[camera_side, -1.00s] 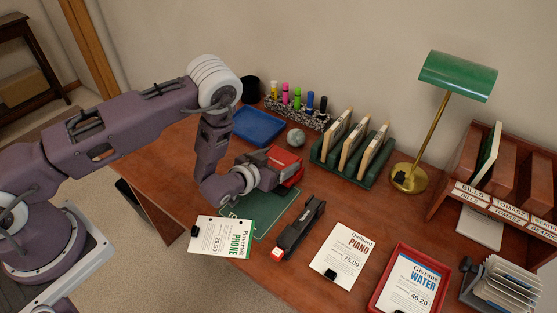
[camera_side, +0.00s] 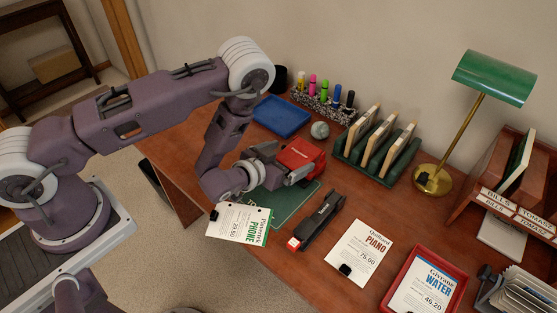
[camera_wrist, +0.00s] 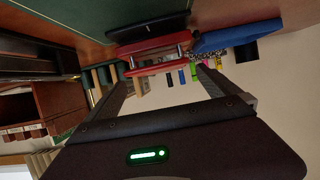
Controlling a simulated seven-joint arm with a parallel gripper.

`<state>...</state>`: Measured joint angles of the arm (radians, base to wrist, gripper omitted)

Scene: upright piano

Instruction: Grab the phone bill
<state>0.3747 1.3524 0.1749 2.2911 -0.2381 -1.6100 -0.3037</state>
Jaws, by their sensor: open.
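The phone bill (camera_side: 238,224) is a white sheet with green "PHONE" lettering. It lies at the desk's front edge, its left part reaching past the edge, with a black clip at its left corner. My gripper (camera_side: 291,165) is open and empty above the desk, behind and to the right of the bill, pointing right toward a red punch-like device (camera_side: 303,156). In the wrist view my two fingers (camera_wrist: 165,88) are spread apart with nothing held between them. The phone bill is not visible in the wrist view.
A green mat (camera_side: 288,204) and black stapler (camera_side: 317,221) lie right of the bill. Further right are the piano bill (camera_side: 360,252) and a red tray (camera_side: 390,290) holding the water bill (camera_side: 425,286). Behind stand a blue tray (camera_side: 282,117), green rack (camera_side: 372,170) and lamp (camera_side: 442,140).

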